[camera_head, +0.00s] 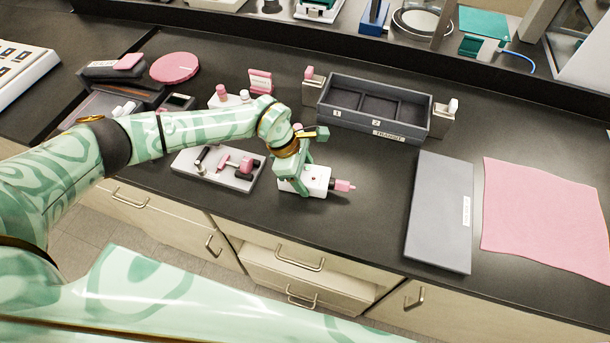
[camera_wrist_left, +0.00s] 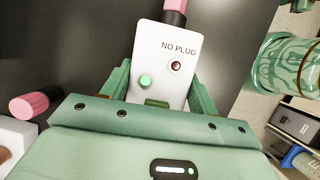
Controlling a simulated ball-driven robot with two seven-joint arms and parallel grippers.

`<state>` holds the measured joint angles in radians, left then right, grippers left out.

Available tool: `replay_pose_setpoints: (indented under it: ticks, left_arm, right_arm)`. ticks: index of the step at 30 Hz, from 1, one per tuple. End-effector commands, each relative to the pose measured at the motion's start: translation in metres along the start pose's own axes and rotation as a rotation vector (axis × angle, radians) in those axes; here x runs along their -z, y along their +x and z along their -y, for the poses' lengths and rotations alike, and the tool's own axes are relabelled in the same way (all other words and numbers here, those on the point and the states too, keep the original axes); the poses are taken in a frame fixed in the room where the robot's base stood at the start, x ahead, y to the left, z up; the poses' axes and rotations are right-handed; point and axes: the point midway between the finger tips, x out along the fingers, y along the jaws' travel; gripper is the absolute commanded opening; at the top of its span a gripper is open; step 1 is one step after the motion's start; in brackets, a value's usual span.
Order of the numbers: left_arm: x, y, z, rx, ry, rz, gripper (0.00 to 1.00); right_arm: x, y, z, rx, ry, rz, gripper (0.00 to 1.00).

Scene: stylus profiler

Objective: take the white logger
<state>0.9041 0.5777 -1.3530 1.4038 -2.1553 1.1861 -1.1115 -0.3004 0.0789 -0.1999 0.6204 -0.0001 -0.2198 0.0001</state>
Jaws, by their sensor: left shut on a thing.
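The white logger (camera_head: 317,180) is a small white box near the front edge of the dark bench in the head view. A pink plug-like piece (camera_head: 343,186) sticks out of its right side. In the left wrist view the white logger (camera_wrist_left: 163,62) shows the words "NO PLUG", a green button and a round socket. My left gripper (camera_head: 292,185) is shut on the logger, with its fingers along two opposite sides in the wrist view (camera_wrist_left: 158,92). I cannot tell whether the logger touches the bench. My right gripper is not in view.
A grey tray labelled "TRANSIT" (camera_head: 408,137) stands behind, to the right. A white board with pink and black parts (camera_head: 206,174) lies left of the logger. A grey slab (camera_head: 440,212) and a pink cloth (camera_head: 540,215) lie right. Bench between logger and slab is clear.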

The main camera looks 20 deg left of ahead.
Motion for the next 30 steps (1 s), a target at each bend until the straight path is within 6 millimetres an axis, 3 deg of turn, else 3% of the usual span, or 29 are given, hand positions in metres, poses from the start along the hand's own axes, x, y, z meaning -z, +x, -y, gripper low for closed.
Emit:
replay_pose_setpoints:
  ticks: [7,11,18,24,30]
  left_arm:
    - [-0.010,-0.025,-0.001,-0.003,0.003,0.001,0.33]
    - [-0.010,-0.044,0.012,-0.003,0.002,0.000,0.33]
    - [-0.011,-0.090,0.045,-0.003,0.002,0.000,0.33]
    - [0.002,-0.117,0.090,0.000,0.001,-0.001,0.33]
    - [0.009,-0.134,0.117,-0.002,-0.001,0.000,0.33]
  right_arm:
    - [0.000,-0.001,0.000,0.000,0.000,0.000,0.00]
    - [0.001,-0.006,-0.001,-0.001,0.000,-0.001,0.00]
    - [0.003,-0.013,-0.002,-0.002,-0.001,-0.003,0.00]
    - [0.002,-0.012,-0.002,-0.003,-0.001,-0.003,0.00]
    - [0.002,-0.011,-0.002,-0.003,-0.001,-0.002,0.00]
